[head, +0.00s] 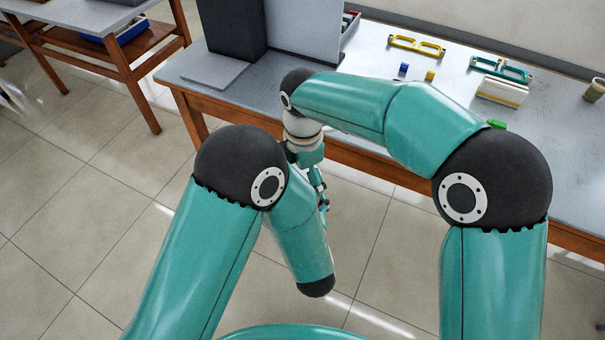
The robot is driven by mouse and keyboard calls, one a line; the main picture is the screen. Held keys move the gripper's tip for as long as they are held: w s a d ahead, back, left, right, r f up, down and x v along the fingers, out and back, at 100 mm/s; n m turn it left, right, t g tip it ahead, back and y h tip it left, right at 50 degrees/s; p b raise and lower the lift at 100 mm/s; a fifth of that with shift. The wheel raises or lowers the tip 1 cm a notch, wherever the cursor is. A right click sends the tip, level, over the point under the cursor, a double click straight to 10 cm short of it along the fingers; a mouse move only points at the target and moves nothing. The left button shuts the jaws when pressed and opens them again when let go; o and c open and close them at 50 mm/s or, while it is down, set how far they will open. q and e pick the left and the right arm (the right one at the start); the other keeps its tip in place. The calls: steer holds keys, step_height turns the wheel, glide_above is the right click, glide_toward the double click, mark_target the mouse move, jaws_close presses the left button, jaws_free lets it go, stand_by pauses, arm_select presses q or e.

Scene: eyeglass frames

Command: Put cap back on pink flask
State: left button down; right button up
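No pink flask and no cap can be made out in the head view. My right arm reaches across to the left, and its wrist hangs down in front of the table edge. Part of what seems to be my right gripper (320,188) shows small and dark beside my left forearm. Its fingers are too small and covered to tell whether they are open or shut. My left arm is folded at the elbow, and its gripper does not show.
The grey table (370,95) holds yellow eyeglass frames (416,45), teal frames (500,69), a white-and-yellow box (502,92), small blue (403,70) and yellow (429,75) pieces, a green item (496,124) and a cup (595,90). A dark case (236,28) stands left.

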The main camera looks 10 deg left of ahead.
steer(key=shift+r, duration=2.25)
steer(key=shift+c, duration=0.2)
steer(key=shift+r+n, duration=1.2)
steer(key=shift+r, duration=0.55)
steer(key=shift+c, duration=0.2)
steer(key=shift+f, duration=0.1)
steer(key=shift+f, duration=3.95)
